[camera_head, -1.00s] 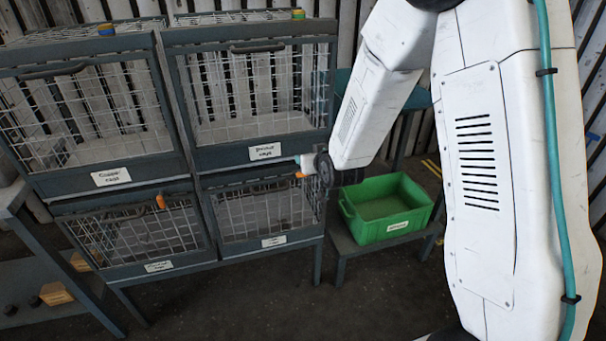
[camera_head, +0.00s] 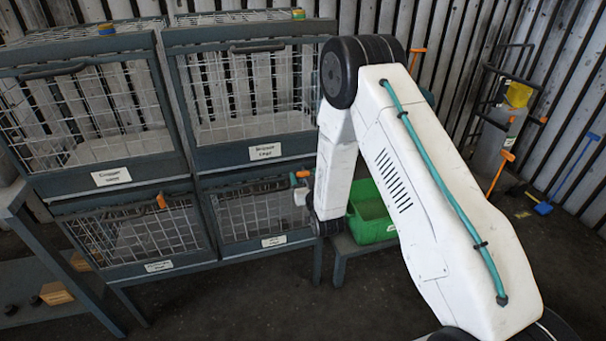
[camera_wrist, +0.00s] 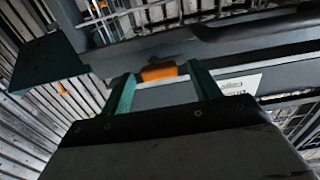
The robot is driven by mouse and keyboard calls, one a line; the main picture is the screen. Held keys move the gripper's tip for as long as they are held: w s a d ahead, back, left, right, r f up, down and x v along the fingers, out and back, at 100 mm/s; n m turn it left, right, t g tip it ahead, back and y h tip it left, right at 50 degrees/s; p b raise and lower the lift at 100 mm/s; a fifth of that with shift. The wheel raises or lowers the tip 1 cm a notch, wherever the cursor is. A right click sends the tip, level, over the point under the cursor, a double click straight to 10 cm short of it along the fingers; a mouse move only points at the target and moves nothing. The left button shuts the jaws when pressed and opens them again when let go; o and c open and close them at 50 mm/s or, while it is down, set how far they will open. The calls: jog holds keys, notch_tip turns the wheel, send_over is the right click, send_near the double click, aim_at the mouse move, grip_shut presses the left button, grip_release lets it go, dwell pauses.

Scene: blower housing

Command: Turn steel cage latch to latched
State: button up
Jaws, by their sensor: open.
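The lower right cage (camera_head: 267,212) has an orange latch (camera_head: 303,174) at its top right edge. Its small label is too blurred to read, so I cannot confirm that it is the steel cage. In the wrist view an orange latch handle (camera_wrist: 159,72) lies across between the tips of my two green fingers. My gripper (camera_wrist: 163,88) is open around the handle; I cannot tell whether either finger touches it. In the head view my gripper (camera_head: 297,186) is small and partly hidden at that cage's right edge.
The lower left cage has its own orange latch (camera_head: 161,201). Two larger wire cages stand above, one labelled copper cage (camera_head: 112,177). A green bin (camera_head: 370,212) stands to the right, partly behind my arm. Floor in front is clear.

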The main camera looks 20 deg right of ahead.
jog(key=shift+w, duration=1)
jog(key=c, duration=1)
jog(key=shift+f+n, duration=0.1)
jog(key=shift+n, duration=1.5)
jog(key=o, duration=1)
jog(key=shift+s, duration=0.1)
jog(key=s, duration=0.7)
jog(key=shift+s, duration=0.35)
